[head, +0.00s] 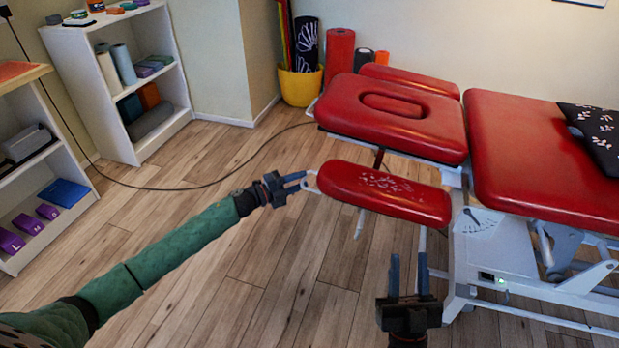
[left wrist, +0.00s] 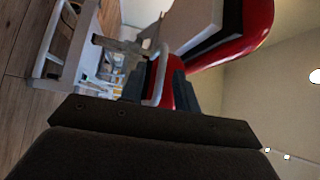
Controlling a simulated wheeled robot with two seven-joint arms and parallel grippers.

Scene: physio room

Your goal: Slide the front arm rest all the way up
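The front arm rest is a red padded rest (head: 385,192) on the near side of the red treatment table, below the headrest level. A light metal loop handle (head: 311,184) sticks out of its left end; it also shows in the left wrist view (left wrist: 158,76). My left gripper (head: 303,181) is at this handle. Its dark fingers (left wrist: 160,90) stand apart, one on each side of the loop, with no clear grip on it. My right gripper (head: 408,262) is open and empty, below and in front of the arm rest.
The red headrest (head: 392,110) with its face hole lies above and behind the arm rest. The white table frame (head: 475,250) stands to the right. A cable (head: 200,187) runs across the wooden floor. White shelves (head: 125,90) stand at the left; the floor between is clear.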

